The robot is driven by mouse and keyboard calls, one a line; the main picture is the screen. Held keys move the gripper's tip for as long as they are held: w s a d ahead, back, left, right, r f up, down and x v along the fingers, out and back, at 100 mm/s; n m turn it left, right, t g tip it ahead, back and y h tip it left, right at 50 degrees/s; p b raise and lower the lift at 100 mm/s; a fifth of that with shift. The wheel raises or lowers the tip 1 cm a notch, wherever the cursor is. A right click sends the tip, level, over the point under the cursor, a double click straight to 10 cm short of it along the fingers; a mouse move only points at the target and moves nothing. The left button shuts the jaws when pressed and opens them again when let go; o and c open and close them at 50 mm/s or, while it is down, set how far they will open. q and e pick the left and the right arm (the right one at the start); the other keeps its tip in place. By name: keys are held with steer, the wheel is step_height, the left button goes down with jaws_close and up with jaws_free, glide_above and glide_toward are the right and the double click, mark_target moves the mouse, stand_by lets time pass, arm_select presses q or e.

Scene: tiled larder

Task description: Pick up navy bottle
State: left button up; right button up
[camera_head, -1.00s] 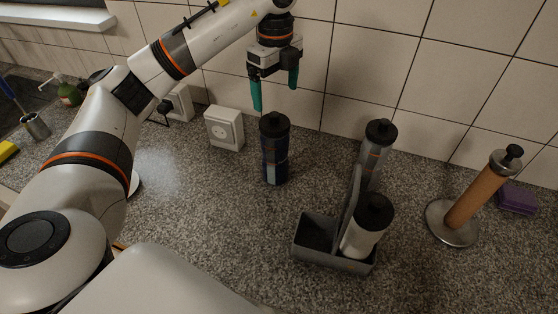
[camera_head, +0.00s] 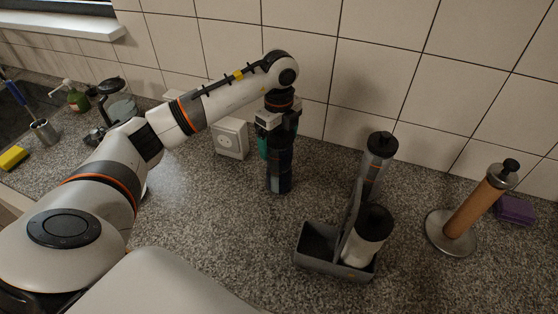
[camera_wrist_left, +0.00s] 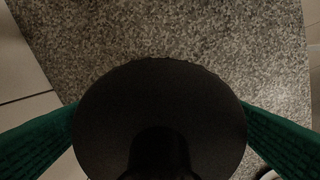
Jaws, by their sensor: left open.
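The navy bottle (camera_head: 279,170) stands upright on the speckled counter near the tiled wall; its top is hidden behind my left gripper in the head view. My left gripper (camera_head: 275,145) points down over the bottle, with its green fingers around the upper part. In the left wrist view the bottle's black lid (camera_wrist_left: 160,105) fills the middle, between the two green fingers of my left gripper (camera_wrist_left: 160,130). The fingers are open, one on each side of the lid. My right gripper is not in view.
A grey caddy (camera_head: 312,262) holds a white bottle (camera_head: 364,243) and a grey bottle (camera_head: 373,172) to the right.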

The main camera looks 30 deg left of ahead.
arm_select(q)
steer(key=shift+f, duration=0.25)
steer(key=c, duration=1.4)
steer(key=shift+r, duration=0.1)
steer(key=shift+c, duration=1.4)
steer(key=shift+r, duration=0.1)
